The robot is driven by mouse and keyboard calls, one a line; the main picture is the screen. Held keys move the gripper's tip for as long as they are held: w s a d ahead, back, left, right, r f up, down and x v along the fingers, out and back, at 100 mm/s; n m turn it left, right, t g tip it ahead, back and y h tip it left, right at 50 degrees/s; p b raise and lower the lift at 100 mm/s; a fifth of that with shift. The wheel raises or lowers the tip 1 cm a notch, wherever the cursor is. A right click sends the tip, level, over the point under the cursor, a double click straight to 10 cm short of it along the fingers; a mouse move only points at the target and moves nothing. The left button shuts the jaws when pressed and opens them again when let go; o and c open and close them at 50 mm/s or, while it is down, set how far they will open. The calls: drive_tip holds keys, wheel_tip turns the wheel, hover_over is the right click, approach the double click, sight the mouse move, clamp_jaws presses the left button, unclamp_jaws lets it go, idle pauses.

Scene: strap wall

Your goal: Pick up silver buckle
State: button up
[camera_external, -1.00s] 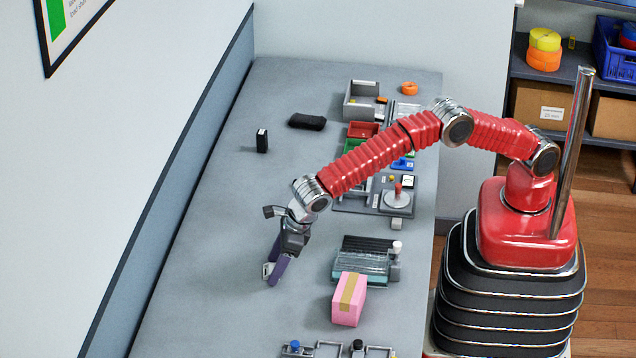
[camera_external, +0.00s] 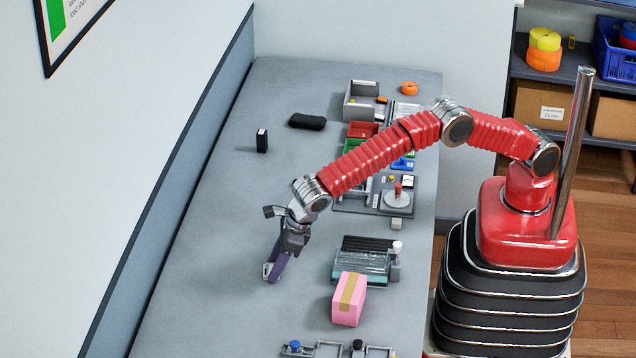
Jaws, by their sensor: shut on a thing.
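The silver buckle (camera_external: 267,270) shows as a small pale metallic piece at the tips of my gripper (camera_external: 274,271). My gripper has purple fingers and points down and to the left over the left-middle part of the grey bench. Its fingers are shut on the buckle and hide most of it. I cannot tell whether the buckle touches the bench or is just above it.
A pink box (camera_external: 349,299) with a tan band and a clear-topped teal tray (camera_external: 362,262) stand right of my gripper. A black upright box (camera_external: 262,141) and a black pouch (camera_external: 307,122) lie farther back. The bench (camera_external: 200,270) left of my gripper is clear.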

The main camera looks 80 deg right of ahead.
wheel_tip(320, 180, up, 10)
idle(0.7)
idle(0.4)
